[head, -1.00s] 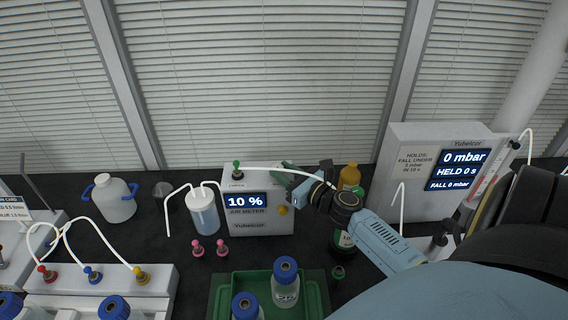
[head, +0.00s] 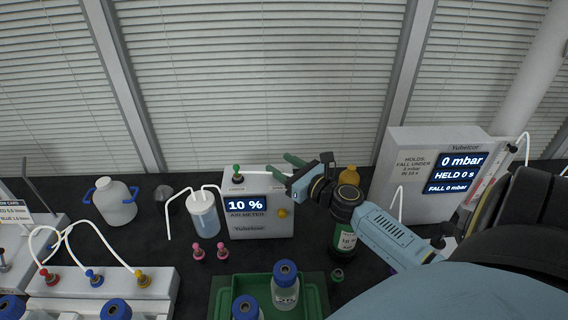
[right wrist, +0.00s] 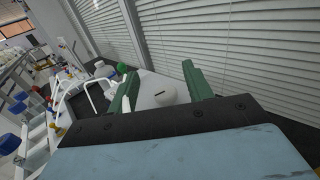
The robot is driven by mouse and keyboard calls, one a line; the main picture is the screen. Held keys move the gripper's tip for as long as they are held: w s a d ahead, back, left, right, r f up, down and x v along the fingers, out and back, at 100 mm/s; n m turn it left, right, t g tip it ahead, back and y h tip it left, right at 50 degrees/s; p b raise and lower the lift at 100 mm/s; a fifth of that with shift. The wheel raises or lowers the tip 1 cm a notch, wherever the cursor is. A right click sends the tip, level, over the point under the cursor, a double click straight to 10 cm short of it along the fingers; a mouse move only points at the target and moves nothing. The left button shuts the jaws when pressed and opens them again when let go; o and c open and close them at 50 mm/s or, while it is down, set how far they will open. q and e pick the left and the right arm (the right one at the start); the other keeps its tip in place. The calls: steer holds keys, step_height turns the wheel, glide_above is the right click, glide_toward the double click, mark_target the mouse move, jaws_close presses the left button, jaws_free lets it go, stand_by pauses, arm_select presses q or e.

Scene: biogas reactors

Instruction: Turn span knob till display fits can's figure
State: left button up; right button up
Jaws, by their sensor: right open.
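The air meter (head: 262,231) is a pale grey box at the middle of the bench, its display (head: 245,204) reading 10 %. A yellow fitting (head: 282,212) is on its front. My right gripper (head: 283,167) is open with green fingers over the meter's top right. In the right wrist view, a pale round piece with a dark slot, possibly the span knob (right wrist: 166,95), shows between and beyond the fingers, apparently untouched. A dark green can (head: 343,242) stands right of the meter, partly behind my arm; its label figure is unreadable. My left gripper is out of view.
A clear bottle (head: 203,214) with white tubes stands left of the meter; two pink fittings (head: 198,250) lie in front. A green tray (head: 316,294) holds blue-capped bottles. The pressure tester (head: 414,167) stands right. A white tube crosses the meter's top.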

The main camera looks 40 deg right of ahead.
step_height(320, 180, up, 7)
steer(key=p, duration=0.2)
steer(key=shift+f, duration=0.2)
stand_by(0.4)
